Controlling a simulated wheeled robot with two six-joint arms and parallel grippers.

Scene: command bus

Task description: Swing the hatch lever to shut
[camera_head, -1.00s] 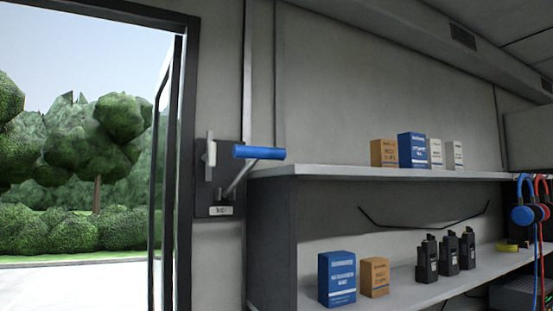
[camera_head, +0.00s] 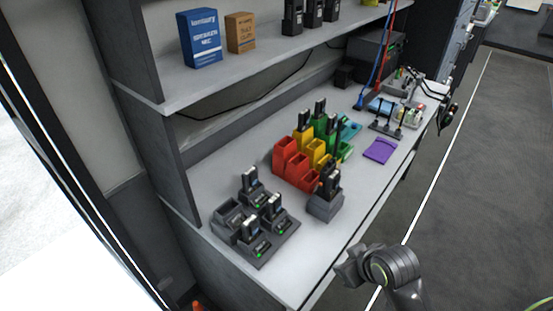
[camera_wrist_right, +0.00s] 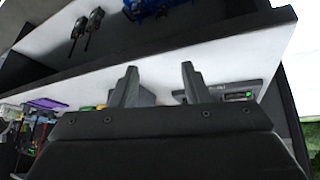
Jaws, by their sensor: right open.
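The hatch lever is in neither current view. My right gripper (camera_wrist_right: 158,88) shows in the right wrist view with its two dark fingers apart and nothing between them. Behind the fingers are the white counter and a charger with a green light (camera_wrist_right: 240,95). A dark grey joint of my own arm shows at the bottom of the head view, beside the counter's front edge; I cannot make out fingertips there. My left gripper is not in view.
The counter (camera_head: 330,225) holds a charging dock (camera_head: 255,240) with radios, red bins (camera_head: 292,165) and a purple pad (camera_head: 380,151). A shelf above bears a blue box (camera_head: 200,42) and an orange box (camera_head: 240,33). The floor (camera_head: 480,180) at right is clear.

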